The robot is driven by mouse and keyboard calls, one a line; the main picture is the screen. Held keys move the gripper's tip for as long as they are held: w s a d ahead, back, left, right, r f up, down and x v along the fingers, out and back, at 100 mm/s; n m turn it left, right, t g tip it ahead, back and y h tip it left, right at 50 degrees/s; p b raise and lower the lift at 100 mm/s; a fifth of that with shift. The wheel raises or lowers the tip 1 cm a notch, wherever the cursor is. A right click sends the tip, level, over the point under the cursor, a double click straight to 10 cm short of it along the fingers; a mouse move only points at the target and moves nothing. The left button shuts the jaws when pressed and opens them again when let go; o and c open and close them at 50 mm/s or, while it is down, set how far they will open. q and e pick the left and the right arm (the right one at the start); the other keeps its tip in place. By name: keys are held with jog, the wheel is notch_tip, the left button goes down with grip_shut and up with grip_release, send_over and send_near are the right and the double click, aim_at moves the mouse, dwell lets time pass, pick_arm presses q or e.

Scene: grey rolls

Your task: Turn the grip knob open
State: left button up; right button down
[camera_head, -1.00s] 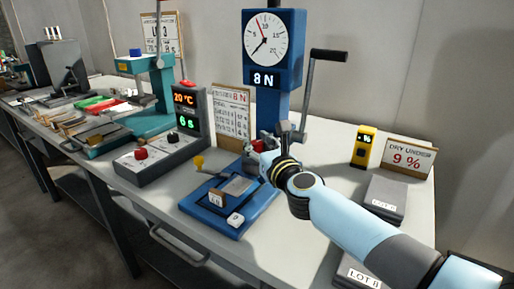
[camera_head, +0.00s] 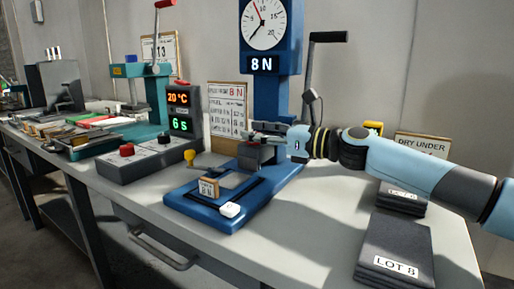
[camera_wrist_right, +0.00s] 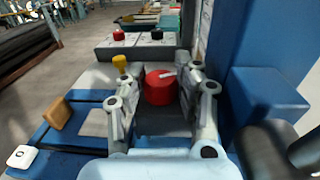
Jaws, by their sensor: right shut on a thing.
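The grip knob (camera_wrist_right: 161,90) is a round red knob with a white mark on top, in the middle of the right wrist view. It sits on a grey block of the blue tester (camera_head: 262,185). My right gripper (camera_head: 262,139) is at this block, in front of the tester's column. Its two fingers stand on either side of the knob in the right wrist view (camera_wrist_right: 162,80), and it is shut on the knob. In the head view the fingers mostly hide the knob. My left gripper is not in view.
The dial (camera_head: 264,22) stands above a display reading 8 N. A black-handled lever (camera_head: 312,75) rises right of the column. Dark LOT 8 pads (camera_head: 395,250) lie at right.

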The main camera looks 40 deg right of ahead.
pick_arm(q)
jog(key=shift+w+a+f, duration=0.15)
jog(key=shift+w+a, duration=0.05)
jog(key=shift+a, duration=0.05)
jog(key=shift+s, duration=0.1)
pick_arm(e)
jog(key=c, duration=1)
grip_release()
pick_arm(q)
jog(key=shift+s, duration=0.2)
pick_arm(e)
jog(key=shift+o, duration=0.5)
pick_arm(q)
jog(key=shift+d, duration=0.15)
